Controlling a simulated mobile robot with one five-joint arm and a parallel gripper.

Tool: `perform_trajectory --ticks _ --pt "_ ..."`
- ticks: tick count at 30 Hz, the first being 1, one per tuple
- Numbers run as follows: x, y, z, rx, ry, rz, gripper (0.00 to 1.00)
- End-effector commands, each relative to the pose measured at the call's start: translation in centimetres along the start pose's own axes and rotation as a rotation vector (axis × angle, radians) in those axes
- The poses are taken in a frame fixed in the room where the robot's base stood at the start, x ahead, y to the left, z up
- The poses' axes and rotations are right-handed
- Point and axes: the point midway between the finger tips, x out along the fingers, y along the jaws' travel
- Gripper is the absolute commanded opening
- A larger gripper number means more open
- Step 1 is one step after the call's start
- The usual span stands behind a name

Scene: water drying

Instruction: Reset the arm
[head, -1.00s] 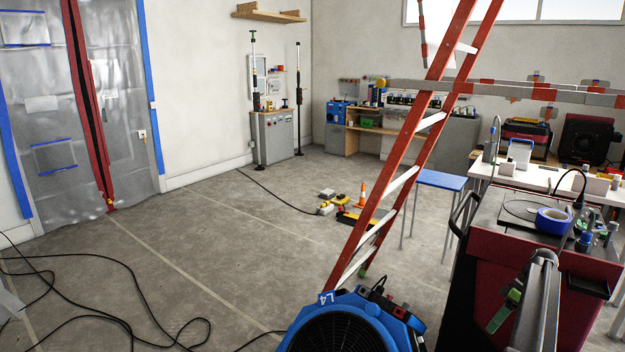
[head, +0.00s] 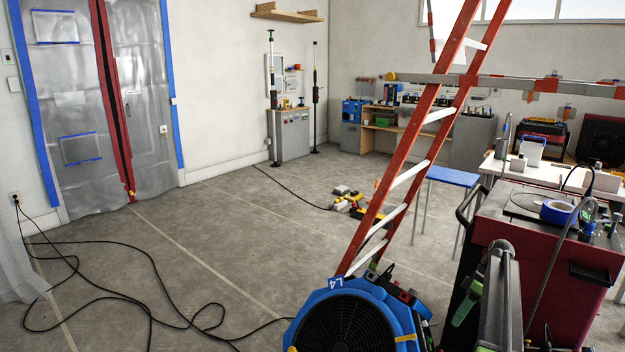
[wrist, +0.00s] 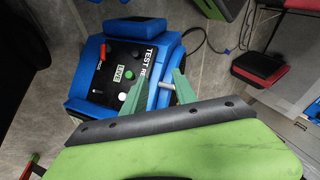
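My gripper (wrist: 165,80) shows in the wrist view as two green fingers with a gap between them. It is open, and I see nothing held in the gap. Behind the fingers is a blue machine (wrist: 95,62) with a black control panel, a red lever and a green label. I cannot tell whether the fingers touch it. In the head view my arm extends at the lower right, over the front of the red cart; my fingertips cannot be made out there.
A blue fan (head: 325,290) marked L4 stands at the foot of a red ladder (head: 416,150). The red cart (head: 562,275) is at the right, with blue tape (head: 558,211) on top. Black cables (head: 150,280) lie on the left floor.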

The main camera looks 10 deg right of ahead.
Motion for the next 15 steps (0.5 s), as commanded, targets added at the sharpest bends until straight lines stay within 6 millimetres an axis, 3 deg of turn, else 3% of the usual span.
perform_trajectory --ticks 4,7,12,15 --pt "5.3 -2.6 -6.3 -0.09 -0.059 -0.025 0.34" --pt "10.6 -6.0 -11.3 -0.164 -0.121 -0.034 0.34" --pt "20.9 -14.2 -18.4 -0.195 -0.245 0.009 0.34" --pt "26.2 -19.2 -20.4 -0.148 -0.304 0.076 0.34"
